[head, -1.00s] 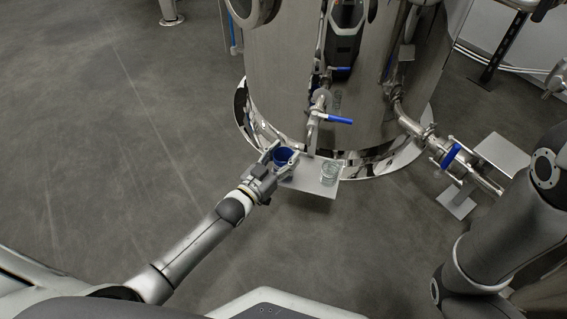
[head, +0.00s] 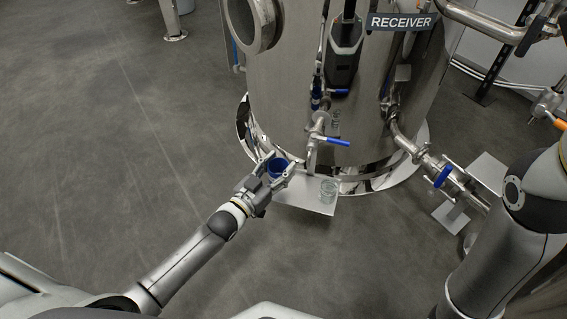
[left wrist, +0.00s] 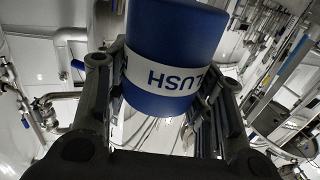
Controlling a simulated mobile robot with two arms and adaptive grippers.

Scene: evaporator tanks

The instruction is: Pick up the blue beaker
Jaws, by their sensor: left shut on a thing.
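The blue beaker (head: 277,168) is at the left end of a small metal shelf (head: 302,203) by the tank's foot. My left gripper (head: 279,173) is shut on it, one finger on each side. In the left wrist view the blue beaker (left wrist: 173,40) fills the space between the fingers (left wrist: 160,88), with a white label band partly reading "FLUSH" upside down. It appears raised a little above the shelf; the exact gap cannot be told. My right arm (head: 515,220) shows at the right, but its gripper is not in view.
A clear glass beaker (head: 328,190) stands on the shelf to the right. A pipe valve with a blue handle (head: 338,142) juts out just above the shelf. The steel receiver tank (head: 375,125) stands behind. Open floor (head: 110,160) lies to the left.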

